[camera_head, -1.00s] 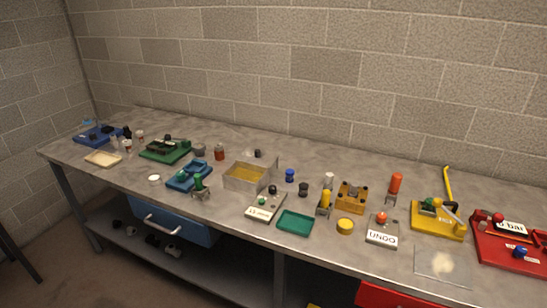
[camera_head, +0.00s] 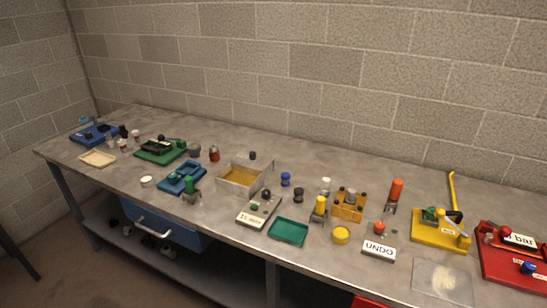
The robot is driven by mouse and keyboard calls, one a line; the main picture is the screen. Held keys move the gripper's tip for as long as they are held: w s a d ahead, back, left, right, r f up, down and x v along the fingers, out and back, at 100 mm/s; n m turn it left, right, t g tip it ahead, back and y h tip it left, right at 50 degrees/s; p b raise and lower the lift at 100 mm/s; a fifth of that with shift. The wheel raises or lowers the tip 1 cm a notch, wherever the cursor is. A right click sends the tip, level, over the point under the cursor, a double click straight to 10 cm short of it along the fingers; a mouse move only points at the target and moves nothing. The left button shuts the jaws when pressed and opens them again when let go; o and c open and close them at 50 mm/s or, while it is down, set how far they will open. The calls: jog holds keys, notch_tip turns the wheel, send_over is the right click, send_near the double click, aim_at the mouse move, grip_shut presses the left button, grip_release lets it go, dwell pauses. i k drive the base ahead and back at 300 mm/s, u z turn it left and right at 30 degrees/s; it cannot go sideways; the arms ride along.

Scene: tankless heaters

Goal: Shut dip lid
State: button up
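An open-topped grey metal box (camera_head: 228,185) stands near the middle of the bench, with a yellow layer inside that looks like the dip. A raised grey panel (camera_head: 268,173) at its right edge may be its lid, but I cannot tell for sure. The top of the box is uncovered. My gripper is not in view.
The long grey bench (camera_head: 330,270) runs along a block wall.

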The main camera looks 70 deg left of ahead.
aim_at(251, 159)
jog(key=z, duration=1.05)
jog(key=i, duration=0.2)
jog(key=u, duration=2.6)
